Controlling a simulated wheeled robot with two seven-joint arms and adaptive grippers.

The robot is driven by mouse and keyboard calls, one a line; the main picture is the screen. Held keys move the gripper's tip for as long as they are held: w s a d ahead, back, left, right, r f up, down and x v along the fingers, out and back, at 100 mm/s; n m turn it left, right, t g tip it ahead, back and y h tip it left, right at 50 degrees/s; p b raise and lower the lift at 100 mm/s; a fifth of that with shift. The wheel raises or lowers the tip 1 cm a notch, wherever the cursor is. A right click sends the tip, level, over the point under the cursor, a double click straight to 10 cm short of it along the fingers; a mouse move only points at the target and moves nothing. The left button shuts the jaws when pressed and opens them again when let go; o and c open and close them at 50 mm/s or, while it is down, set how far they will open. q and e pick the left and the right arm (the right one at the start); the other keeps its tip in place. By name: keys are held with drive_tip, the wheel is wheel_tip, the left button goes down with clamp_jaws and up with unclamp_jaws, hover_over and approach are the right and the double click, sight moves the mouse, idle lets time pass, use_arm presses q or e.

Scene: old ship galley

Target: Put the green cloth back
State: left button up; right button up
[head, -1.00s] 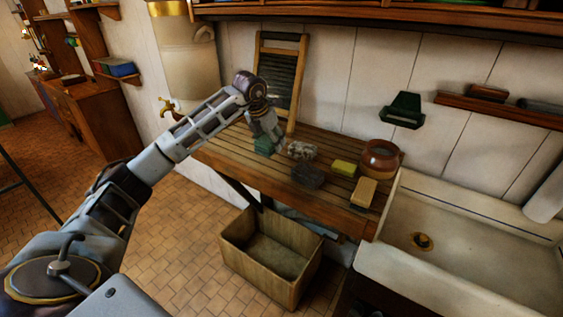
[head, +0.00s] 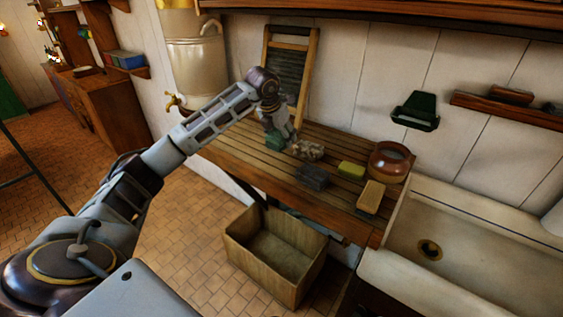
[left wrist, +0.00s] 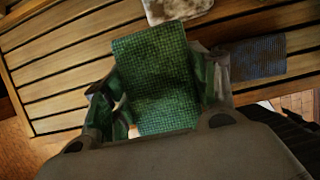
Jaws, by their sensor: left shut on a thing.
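The green cloth (head: 273,141) is a small folded, woven piece at the left part of the slatted wooden counter (head: 240,155). My left gripper (head: 279,134) is shut on it from above. In the left wrist view the cloth (left wrist: 155,65) fills the middle between the fingers, with the slats close behind it. I cannot tell whether it touches the counter. A mottled pale cloth (head: 307,150) lies just right of it, and a dark grey-blue cloth (head: 313,177) lies nearer the front edge. Both show in the left wrist view too. My right gripper is not in view.
A yellow-green sponge (head: 351,170), a tan block (head: 370,196) and a brown pot (head: 390,162) stand farther right, before the sink (head: 470,225). A washboard (head: 288,80) leans on the wall behind my gripper. A dark green holder (head: 415,112) hangs on the wall. An open crate (head: 245,257) stands on the floor.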

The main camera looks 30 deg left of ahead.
use_arm(q)
hover_over(284, 163)
drive_tip(key=s, duration=0.2)
wheel_tip(284, 163, down, 5)
drive_tip(key=shift+w+a+r+p, duration=0.1)
drive_tip(key=shift+r+p, duration=0.1)
drive_tip(key=shift+p, duration=0.15)
drive_tip(key=shift+f, duration=0.5)
drive_tip(key=shift+f+p, duration=0.45)
drive_tip(key=shift+f, duration=1.4)
drive_tip(key=shift+f, duration=0.15)
drive_tip(key=o, duration=1.1)
